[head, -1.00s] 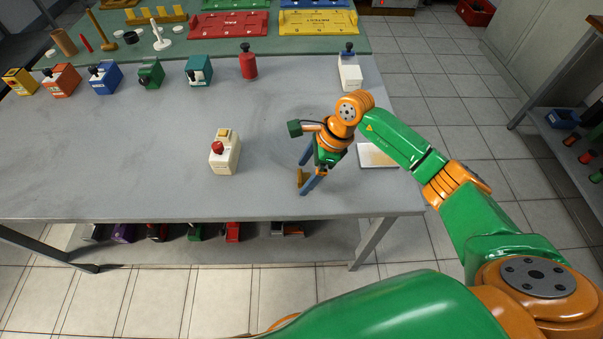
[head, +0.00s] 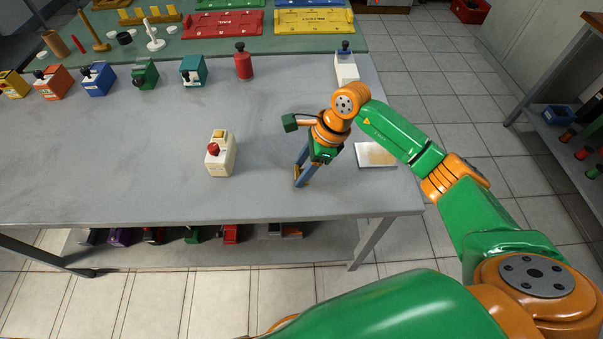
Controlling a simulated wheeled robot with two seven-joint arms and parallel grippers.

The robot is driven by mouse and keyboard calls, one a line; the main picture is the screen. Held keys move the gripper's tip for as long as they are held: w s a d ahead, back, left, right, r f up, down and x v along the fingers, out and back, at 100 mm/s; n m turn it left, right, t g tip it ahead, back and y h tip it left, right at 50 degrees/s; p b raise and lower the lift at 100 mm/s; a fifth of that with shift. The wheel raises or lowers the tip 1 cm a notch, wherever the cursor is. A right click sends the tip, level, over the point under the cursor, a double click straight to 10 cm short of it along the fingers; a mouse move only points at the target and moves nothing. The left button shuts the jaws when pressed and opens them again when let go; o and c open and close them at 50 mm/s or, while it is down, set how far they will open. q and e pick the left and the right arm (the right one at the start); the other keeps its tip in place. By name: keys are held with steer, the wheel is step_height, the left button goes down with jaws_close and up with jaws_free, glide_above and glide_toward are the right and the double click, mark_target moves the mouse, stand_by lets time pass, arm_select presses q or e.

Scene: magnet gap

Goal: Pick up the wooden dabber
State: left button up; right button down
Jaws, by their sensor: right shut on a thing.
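The wooden dabber (head: 296,170) is a small brown piece, mostly hidden between the blue fingers of my right gripper (head: 300,180). My right gripper is shut on it and points down over the grey table, near its front right part. I cannot tell whether the dabber touches the tabletop. My left gripper is not in view.
A white box with a red knob (head: 220,156) stands left of the gripper. A pale flat pad (head: 376,155) lies to its right. A white bottle (head: 346,67), a red bottle (head: 243,63) and several coloured boxes line the back. The front left table (head: 100,165) is clear.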

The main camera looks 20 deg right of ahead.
steer(key=s+d+r+b, duration=0.3)
steer(key=s+d+r, duration=0.1)
steer(key=s+r, duration=0.7)
steer(key=shift+s+d, duration=0.4)
steer(key=shift+s, duration=0.7)
steer(key=c, duration=1)
jaws_free()
steer(key=shift+r, duration=0.1)
steer(key=c, duration=0.5)
steer(key=shift+o, duration=0.2)
